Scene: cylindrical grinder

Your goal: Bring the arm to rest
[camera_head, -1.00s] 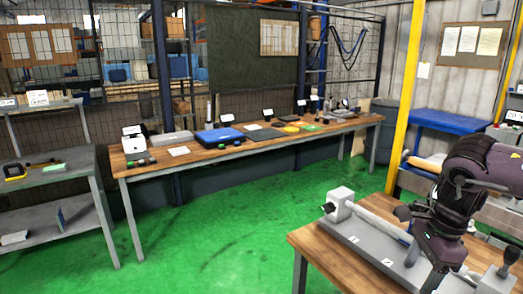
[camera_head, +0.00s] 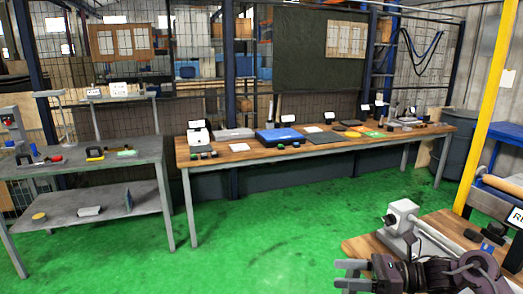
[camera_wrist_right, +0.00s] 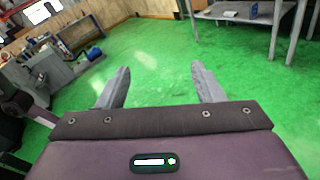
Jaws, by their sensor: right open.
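My right gripper (camera_head: 347,275) is at the lower right of the head view, at the end of my dark purple and black arm. Its two grey fingers point left and stand apart, with nothing between them. In the right wrist view the open fingers (camera_wrist_right: 162,88) show over bare green floor. The gripper is in front of the grinder's wooden table (camera_head: 362,247), apart from it as far as I can tell. The grey cylindrical grinder (camera_head: 402,222) stands on that table, partly hidden by my arm. My left gripper is not in view.
A long wooden workbench (camera_head: 235,157) with a blue case (camera_head: 279,137) and several small items runs along the fence. A grey two-level table (camera_head: 100,205) stands at the left. A yellow post (camera_head: 484,115) rises at the right. The green floor (camera_head: 270,235) between is clear.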

